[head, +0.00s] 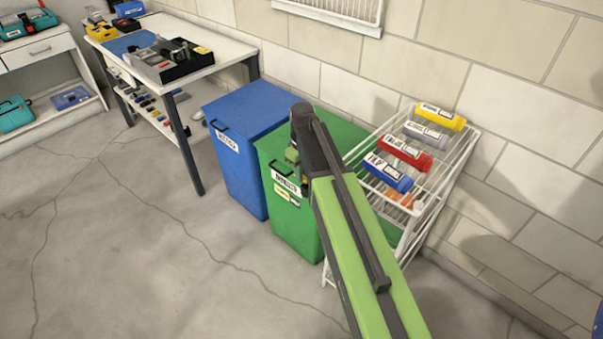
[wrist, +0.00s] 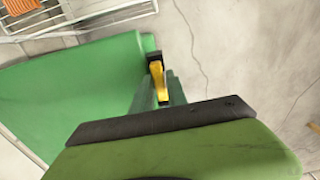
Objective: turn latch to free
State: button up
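The green bin (head: 285,235) stands on the floor against the wall, with a white label (head: 286,182) on its front. A small yellow and black part, which looks like the latch (head: 288,197), sits below the label. In the wrist view a yellow lever with black ends (wrist: 158,80) lies on the green bin's (wrist: 70,95) edge, just beyond my gripper's dark edge. My gripper (head: 293,156) hangs over the bin's front top edge, close to the label. Its fingers are small and partly hidden, and I cannot tell whether they touch the latch.
A blue bin (head: 238,150) stands left of the green one. A white wire rack (head: 440,185) with coloured bottles stands close on the right. A workbench (head: 215,52) is at the back left. The floor (head: 120,260) in front is clear.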

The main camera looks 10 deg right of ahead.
jog(key=o, duration=0.3)
jog(key=shift+o, duration=0.2)
notch_tip(320, 180, up, 18)
jog(key=p, duration=1.7)
jog(key=shift+f, duration=0.25)
jog(key=s+d+r+m+p, duration=0.1)
jog(key=s+m+p, duration=0.1)
jog(key=s, duration=0.5)
jog(key=s+r+m+p, duration=0.1)
jog(key=s+r+m, duration=0.1)
jog(key=s+m, duration=0.3)
jog(key=s, duration=0.3)
jog(key=shift+d+p, duration=0.35)
jog(key=shift+d, duration=0.05)
